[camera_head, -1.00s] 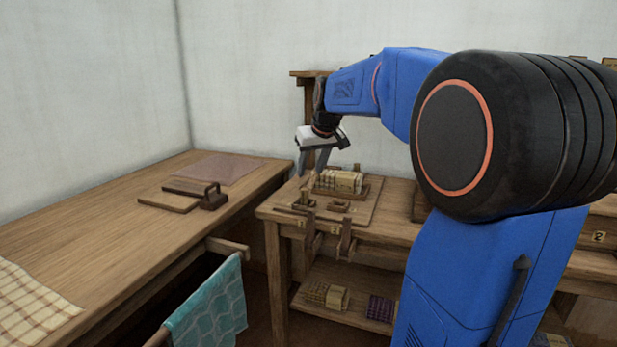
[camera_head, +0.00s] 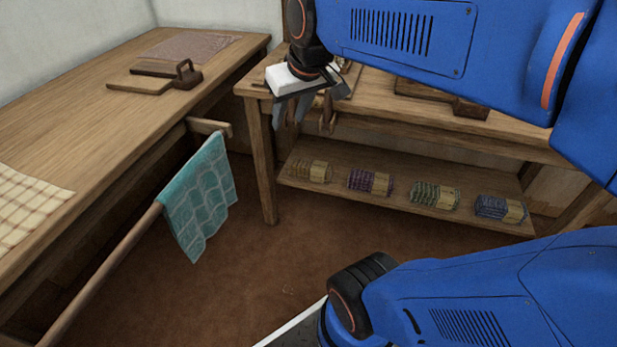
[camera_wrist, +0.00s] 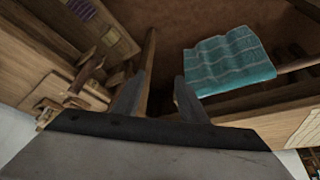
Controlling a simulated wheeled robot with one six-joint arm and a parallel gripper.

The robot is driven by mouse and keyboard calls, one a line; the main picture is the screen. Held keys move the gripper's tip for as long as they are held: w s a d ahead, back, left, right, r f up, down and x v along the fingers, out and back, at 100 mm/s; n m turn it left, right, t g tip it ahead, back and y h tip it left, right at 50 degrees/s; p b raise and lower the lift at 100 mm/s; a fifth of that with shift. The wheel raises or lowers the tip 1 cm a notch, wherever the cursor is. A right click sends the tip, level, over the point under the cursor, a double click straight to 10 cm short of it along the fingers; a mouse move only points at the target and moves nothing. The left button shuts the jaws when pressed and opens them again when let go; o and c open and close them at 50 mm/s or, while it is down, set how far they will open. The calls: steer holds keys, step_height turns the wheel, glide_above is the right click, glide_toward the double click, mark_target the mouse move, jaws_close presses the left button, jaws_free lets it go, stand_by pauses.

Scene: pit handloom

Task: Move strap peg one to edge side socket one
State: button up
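My gripper (camera_head: 290,115) is in front of the left front corner of the far wooden bench (camera_head: 400,112). Its two grey fingers are spread, with nothing visible held between them; they also show apart in the wrist view (camera_wrist: 156,95). A wooden bracket (camera_head: 328,112) hangs at the bench's front edge, just right of the fingers. Wooden pieces along the bench edge (camera_wrist: 88,68) lie left of the fingers in the wrist view. I cannot tell which piece is strap peg one or edge side socket one. My gripper and arm hide much of the bench top.
A lower shelf (camera_head: 405,208) holds several patterned bundles. A teal cloth (camera_head: 200,195) hangs on a wooden rail (camera_head: 105,265) at left, also close to the right finger in the wrist view (camera_wrist: 230,62). The left table (camera_head: 90,130) carries a handled block. Floor between is clear.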

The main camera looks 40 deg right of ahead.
steer(key=s+a+f, duration=0.3)
steer(key=s+f, duration=0.5)
steer(key=s, duration=0.3)
steer(key=shift+s+f, duration=0.25)
steer(key=shift+f, duration=0.15)
